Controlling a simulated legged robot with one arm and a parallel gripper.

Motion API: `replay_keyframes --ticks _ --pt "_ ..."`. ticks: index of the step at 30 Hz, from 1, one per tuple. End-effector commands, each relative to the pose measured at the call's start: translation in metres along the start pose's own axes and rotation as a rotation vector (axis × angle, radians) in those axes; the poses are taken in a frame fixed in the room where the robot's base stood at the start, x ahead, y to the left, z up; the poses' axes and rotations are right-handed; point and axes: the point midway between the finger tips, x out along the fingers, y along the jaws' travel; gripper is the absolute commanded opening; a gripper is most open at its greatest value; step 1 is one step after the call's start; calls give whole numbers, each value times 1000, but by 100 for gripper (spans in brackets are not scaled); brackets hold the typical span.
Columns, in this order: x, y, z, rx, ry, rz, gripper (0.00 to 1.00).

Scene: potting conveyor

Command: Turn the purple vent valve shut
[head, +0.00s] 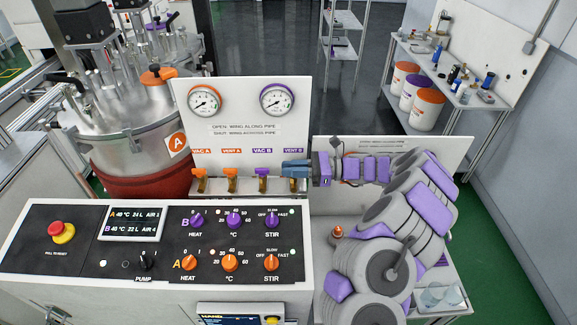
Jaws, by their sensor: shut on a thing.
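The purple vent valve (293,185) is the rightmost in a row on the white panel, under the purple label VENT B. Only its brass-coloured lower body shows clearly. My gripper (292,169) reaches in from the right with its blue fingers shut on the top of this valve. The fingers hide the wing, so I cannot tell whether it lies along or across the pipe. To the left stand the VAC B valve (263,183), the orange VENT A valve (232,182) and the VAC A valve (201,183).
Two round gauges (277,99) sit above the valves. A control panel (150,240) with knobs and a red stop button (62,232) lies in front. A steel vessel marked A (130,125) stands at left. A side bench (460,80) holds bottles at right.

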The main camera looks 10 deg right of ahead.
Motion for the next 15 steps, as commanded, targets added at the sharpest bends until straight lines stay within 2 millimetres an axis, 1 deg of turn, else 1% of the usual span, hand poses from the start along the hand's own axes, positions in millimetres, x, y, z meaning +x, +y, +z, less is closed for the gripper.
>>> replay_keyframes --ticks 1,8,9,15 --pt "-3 -1 -2 1 7 -2 0" --pt "-5 -2 -3 1 5 -4 0" --pt "-5 -2 -3 1 5 -4 18" --pt "-2 -1 -3 1 6 -1 37"
